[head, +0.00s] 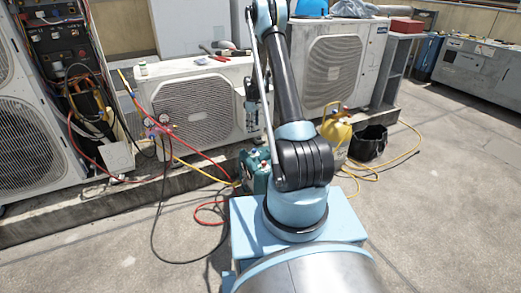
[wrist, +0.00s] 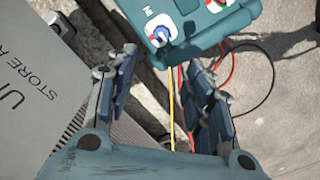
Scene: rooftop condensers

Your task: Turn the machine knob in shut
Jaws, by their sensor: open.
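The teal machine (head: 255,172) stands on the ground just left of my base; its top corner also shows in the wrist view (wrist: 238,22). A blue knob (wrist: 161,35) sits on a white plate there, beside partly visible lettering that seems to end in N.
A yellow cylinder (head: 338,132) and a black bucket (head: 369,142) stand right of the arm. White condensers (head: 197,105) line the low kerb behind. Red and yellow hoses and a black cable cross the floor around the machine. A grey lettered box (wrist: 40,65) is left of the gripper.

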